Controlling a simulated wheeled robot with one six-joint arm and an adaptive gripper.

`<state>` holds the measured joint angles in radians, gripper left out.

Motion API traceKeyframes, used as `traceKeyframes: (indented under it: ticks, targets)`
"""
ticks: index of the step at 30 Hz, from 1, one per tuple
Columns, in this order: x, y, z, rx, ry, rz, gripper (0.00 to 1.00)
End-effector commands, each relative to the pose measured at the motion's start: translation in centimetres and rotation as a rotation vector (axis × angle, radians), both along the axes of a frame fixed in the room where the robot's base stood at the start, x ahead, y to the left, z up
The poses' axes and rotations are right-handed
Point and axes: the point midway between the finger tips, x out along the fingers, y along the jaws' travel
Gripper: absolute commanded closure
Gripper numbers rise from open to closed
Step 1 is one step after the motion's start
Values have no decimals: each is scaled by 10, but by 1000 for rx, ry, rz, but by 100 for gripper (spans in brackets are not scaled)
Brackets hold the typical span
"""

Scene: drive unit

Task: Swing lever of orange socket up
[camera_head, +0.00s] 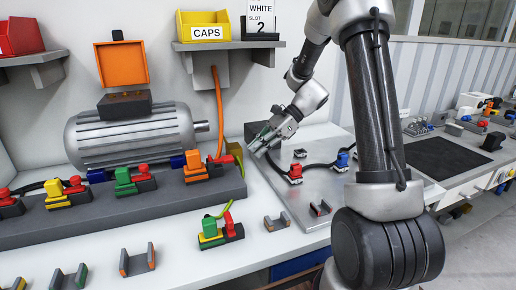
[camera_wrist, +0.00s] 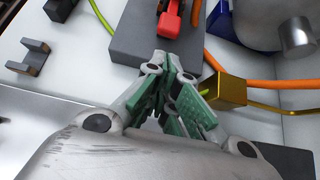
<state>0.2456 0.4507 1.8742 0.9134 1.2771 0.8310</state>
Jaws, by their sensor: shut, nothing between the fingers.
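The orange socket (camera_head: 194,163) sits near the right end of the grey rail, with a red lever (camera_head: 220,160) at its right side. In the wrist view a red lever (camera_wrist: 171,20) shows at the top edge, just beyond my fingertips, with a sliver of orange beside it; most of the socket is out of frame there. My gripper (camera_head: 260,145) is to the right of the rail's end in the head view. In the wrist view my gripper (camera_wrist: 176,62) is shut and empty, its green-padded fingers together over the grey rail's end, apart from the red lever.
The grey rail (camera_head: 120,213) also carries green and yellow sockets. A yellow block (camera_wrist: 222,90) with an orange cable stands close right of my fingers. A metal plate (camera_head: 300,205) with a red connector (camera_head: 295,173) lies right. A green-yellow connector (camera_head: 212,234) stands in front.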

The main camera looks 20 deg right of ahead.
Motion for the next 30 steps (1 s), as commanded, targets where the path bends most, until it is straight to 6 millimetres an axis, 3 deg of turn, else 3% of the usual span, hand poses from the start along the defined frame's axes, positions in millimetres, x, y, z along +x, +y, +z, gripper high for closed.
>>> traceKeyframes:
  ticks: [6, 12, 30]
  targets:
    - [-1, 32, -26, 1, 3, 3, 100]
    - [0, 50, -40, 1, 1, 2, 100]
    - [0, 54, -41, -14, -1, 1, 100]
